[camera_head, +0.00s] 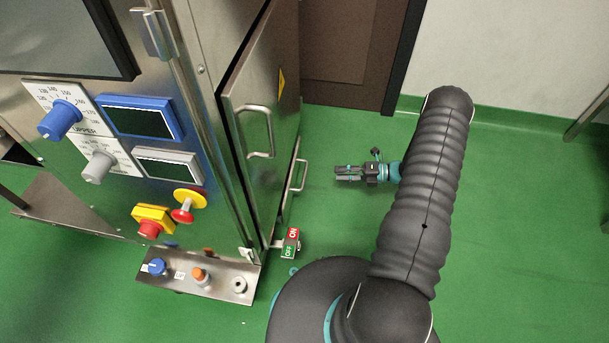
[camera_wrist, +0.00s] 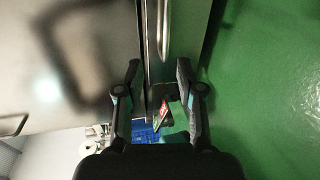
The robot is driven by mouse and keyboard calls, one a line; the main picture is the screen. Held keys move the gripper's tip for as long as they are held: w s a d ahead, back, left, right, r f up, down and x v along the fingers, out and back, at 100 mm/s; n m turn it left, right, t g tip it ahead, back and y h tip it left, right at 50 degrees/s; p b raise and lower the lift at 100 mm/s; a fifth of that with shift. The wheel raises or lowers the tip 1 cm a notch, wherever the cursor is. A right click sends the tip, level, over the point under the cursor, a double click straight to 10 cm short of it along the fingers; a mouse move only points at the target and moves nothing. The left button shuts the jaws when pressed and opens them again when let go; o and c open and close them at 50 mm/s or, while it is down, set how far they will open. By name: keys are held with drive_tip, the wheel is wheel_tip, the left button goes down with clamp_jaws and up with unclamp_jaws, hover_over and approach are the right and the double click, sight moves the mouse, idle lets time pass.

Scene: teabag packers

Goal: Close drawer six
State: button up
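A steel cabinet (camera_head: 205,95) stands at the left. Its side has a tall door panel (camera_head: 240,120) with a large handle (camera_head: 258,135). Lower down, a smaller bar handle (camera_head: 299,175) sticks out from a narrow front edge, which may be a drawer; no number is readable. My gripper (camera_head: 350,173) is to the right of that handle, apart from it, pointing left. In the wrist view my gripper (camera_wrist: 158,68) has its two fingers spread apart with nothing held. A vertical steel bar handle (camera_wrist: 163,30) lies ahead, between the fingers' lines.
A red and green ON/OFF switch (camera_head: 290,243) is at the cabinet's lower corner; it also shows in the wrist view (camera_wrist: 164,113). A control strip (camera_head: 200,277) with knobs juts out at the bottom. Green floor (camera_head: 530,220) is clear at right.

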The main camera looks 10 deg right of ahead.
sight(305, 174)
drive_tip(key=shift+m+t, duration=0.3)
drive_tip(key=shift+m, duration=0.2)
drive_tip(key=x, duration=0.4)
drive_tip(key=f+x, duration=0.1)
drive_tip(key=x, duration=0.8)
drive_tip(key=shift+a+f, duration=0.25)
drive_tip(key=shift+f, duration=0.1)
clamp_jaws()
